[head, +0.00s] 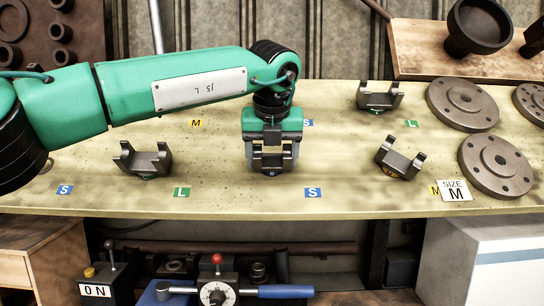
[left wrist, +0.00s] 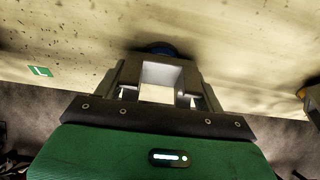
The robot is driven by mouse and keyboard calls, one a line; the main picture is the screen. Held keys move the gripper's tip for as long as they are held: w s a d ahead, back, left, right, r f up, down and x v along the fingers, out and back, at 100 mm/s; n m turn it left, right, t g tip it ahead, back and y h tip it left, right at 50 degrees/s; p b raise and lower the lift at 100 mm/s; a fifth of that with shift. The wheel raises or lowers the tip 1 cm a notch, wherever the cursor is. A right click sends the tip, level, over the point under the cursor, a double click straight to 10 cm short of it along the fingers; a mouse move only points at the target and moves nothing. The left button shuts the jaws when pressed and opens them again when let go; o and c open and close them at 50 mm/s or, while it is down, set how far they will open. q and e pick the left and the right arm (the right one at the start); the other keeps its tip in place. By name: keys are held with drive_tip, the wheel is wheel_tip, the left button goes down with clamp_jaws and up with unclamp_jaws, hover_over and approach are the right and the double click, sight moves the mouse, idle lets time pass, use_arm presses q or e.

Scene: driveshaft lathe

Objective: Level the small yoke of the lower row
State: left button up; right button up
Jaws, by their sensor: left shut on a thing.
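My left gripper (head: 271,155) reaches down from above over the middle of the lower row. It is shut on the small dark grey yoke (head: 271,163), which shows only partly between the fingers, with a bit of blue at its foot. In the left wrist view the fingers of my left gripper (left wrist: 160,85) point at the table, and a blue round patch (left wrist: 158,48) shows just beyond them. The fingers hide most of the yoke, so I cannot tell its tilt or whether it touches the table. My right gripper is not in view.
Other yokes stand left (head: 143,160), right (head: 400,158) and back right (head: 379,97); the right one is tilted. Flat flanges (head: 496,166) lie at the right, beside a "SIZE M" card (head: 454,190). Lettered tags such as a green L (head: 181,193) mark the table (head: 230,204).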

use_arm(q)
drive_tip(key=shift+f, duration=0.2)
drive_tip(key=o, duration=1.8)
